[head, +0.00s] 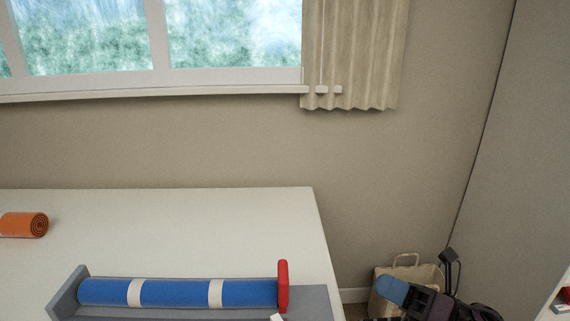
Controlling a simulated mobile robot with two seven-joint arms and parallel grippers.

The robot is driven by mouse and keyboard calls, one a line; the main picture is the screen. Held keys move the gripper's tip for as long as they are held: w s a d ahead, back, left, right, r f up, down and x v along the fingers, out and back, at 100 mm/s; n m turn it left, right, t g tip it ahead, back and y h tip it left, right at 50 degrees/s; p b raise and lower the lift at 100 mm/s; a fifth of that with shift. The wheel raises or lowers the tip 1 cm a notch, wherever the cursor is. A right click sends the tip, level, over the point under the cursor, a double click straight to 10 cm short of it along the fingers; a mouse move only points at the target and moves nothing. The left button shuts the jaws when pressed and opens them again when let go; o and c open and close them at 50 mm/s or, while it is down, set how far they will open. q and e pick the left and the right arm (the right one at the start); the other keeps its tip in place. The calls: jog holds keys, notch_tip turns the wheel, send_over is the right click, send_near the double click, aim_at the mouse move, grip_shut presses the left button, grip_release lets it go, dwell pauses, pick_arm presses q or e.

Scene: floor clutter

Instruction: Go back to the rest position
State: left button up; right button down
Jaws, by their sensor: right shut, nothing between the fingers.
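My right gripper (450,262) shows at the lower right of the head view, dark and partly cut off by the bottom edge with its arm. It is shut and empty. It is in front of a paper bag and to the right of the white table (200,225). My left gripper is not in view.
A blue roll (180,292) with white bands lies in a grey holder (66,291) with a red end piece (283,285) on the table. An orange roll (22,225) lies at the left. A tan paper bag (410,270) stands by the wall. The table's back is mostly clear.

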jog(key=s+d+f+m+t+h+p, duration=0.2)
jog(key=d+f+m+t+h, duration=0.35)
jog(key=m, duration=0.95)
jog(key=s+d+f+m+t+h+p, duration=0.25)
jog(key=m+h, duration=0.65)
jog(key=m, duration=0.5)
pick_arm(q)
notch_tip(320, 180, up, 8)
jog(key=p, duration=0.4)
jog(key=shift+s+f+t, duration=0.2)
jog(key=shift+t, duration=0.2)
pick_arm(e)
jog(key=s+f+m+g+h, duration=0.2)
jog(key=s+f+m+g, duration=0.1)
jog(key=s, duration=0.8)
jog(key=s+d+f+m+g+h, duration=0.1)
jog(key=s+f+m+g+h, duration=0.1)
jog(key=s+f+m, duration=0.4)
jog(key=s+g, duration=0.1)
jog(key=s, duration=0.4)
jog(key=shift+s+f, duration=0.3)
jog(key=shift+s, duration=0.05)
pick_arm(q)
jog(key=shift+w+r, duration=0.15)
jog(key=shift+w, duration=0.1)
pick_arm(e)
jog(key=c, duration=1.8)
grip_release()
jog(key=shift+d, duration=0.1)
